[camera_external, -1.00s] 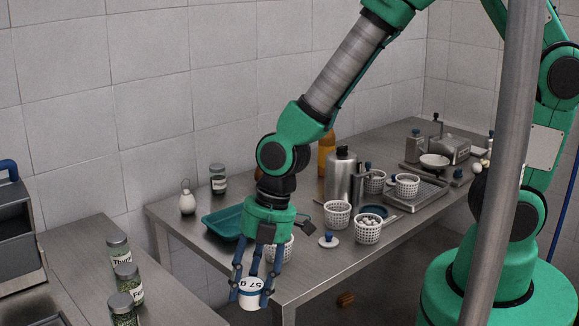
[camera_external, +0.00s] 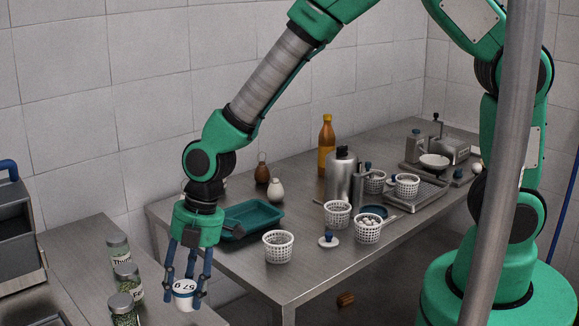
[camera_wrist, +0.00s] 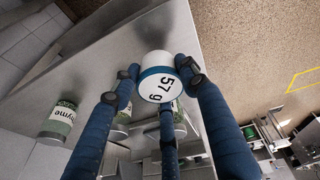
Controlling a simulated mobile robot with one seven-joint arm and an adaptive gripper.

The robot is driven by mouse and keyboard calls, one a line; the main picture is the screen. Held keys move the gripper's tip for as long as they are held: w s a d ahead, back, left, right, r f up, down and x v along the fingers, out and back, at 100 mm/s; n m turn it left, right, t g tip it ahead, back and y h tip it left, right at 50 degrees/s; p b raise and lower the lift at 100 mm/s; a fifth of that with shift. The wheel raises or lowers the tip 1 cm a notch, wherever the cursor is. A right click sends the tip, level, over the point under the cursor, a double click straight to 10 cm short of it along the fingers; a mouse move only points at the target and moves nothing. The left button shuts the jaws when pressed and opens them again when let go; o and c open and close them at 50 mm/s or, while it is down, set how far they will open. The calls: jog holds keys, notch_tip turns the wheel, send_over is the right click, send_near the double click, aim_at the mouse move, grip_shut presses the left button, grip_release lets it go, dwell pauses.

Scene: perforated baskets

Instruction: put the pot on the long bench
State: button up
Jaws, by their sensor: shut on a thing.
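The pot (camera_external: 186,287) is a small white tub with a blue band and a "57 g" label. My three-fingered gripper (camera_external: 186,299) points down and is shut around it. In the wrist view the pot (camera_wrist: 158,75) sits between the blue fingers. The external view shows it in front of the right edge of the left-hand steel counter (camera_external: 75,245); its height above that is unclear. A long steel bench (camera_external: 310,272) stands to the right, against the tiled wall, bearing baskets and bottles. Which surface the task means is not marked.
On the bench are a teal tray (camera_external: 250,222), a perforated white basket (camera_external: 278,250), more baskets and a steel canister (camera_external: 340,178). The bench's front left corner is bare.

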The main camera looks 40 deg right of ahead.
aim_at(184, 295)
jog(key=shift+w+a, duration=0.6)
jog(key=shift+f, duration=0.1)
jog(key=shift+f+b, duration=0.4)
jog(key=shift+f, duration=1.3)
jog(key=shift+f, duration=0.15)
jog(key=o, duration=1.2)
jog(key=shift+r, duration=0.25)
jog(key=shift+d+r, duration=0.1)
jog(key=shift+r, duration=0.25)
jog(key=p+v, duration=0.1)
jog(key=v, duration=1)
jog(key=shift+s+p, duration=0.1)
jog(key=shift+p, duration=0.25)
